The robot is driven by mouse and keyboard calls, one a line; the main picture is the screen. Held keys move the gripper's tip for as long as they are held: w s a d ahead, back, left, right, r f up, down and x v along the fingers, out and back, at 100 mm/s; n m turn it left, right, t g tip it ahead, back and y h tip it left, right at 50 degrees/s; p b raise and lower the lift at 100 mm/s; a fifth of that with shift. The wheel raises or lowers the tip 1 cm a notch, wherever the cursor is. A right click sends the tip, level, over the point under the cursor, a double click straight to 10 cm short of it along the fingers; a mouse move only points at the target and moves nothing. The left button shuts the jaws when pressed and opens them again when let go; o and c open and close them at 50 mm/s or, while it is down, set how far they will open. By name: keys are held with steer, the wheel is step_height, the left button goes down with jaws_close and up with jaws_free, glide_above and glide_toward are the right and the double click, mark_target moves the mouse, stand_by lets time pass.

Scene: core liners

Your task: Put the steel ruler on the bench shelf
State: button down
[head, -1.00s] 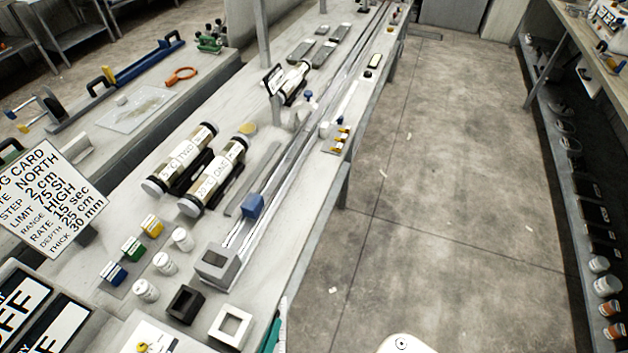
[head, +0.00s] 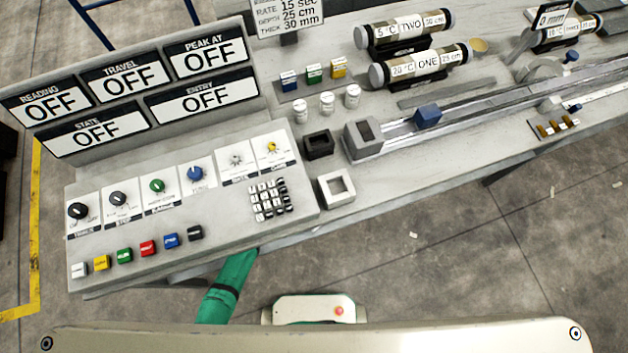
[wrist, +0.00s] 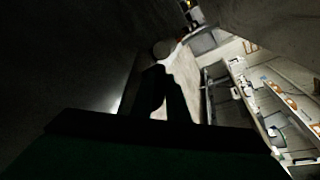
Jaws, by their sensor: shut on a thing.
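In the wrist view my gripper (wrist: 166,80) shows as two dark fingers, close together, in deep shade. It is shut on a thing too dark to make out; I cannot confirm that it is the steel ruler. A pale surface lies just beyond the fingertips. In the head view my gripper is out of sight, and a green part of my arm goes in under the front edge of the bench (head: 382,210). A flat grey strip (head: 430,95) lies on the bench in front of the core labelled ONE; I cannot tell whether it is a ruler. The bench shelf is not clearly visible.
The control console (head: 215,215) with knobs, buttons and OFF displays fills the bench's left end. A long rail with a blue block (head: 428,115), two core tubes (head: 415,66), small white jars and square blocks stand to its right.

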steer(key=a+f, duration=0.1)
steer(key=w+a+f, duration=0.1)
steer(key=a+f, duration=0.1)
steer(key=f, duration=0.1)
steer(key=shift+w, duration=0.25)
steer(key=shift+f, duration=1.5)
steer(key=c, duration=1.7)
jaws_free()
steer(key=shift+f, duration=0.1)
steer(key=v, duration=0.7)
steer(key=shift+s+a, duration=0.1)
steer(key=shift+a, duration=0.15)
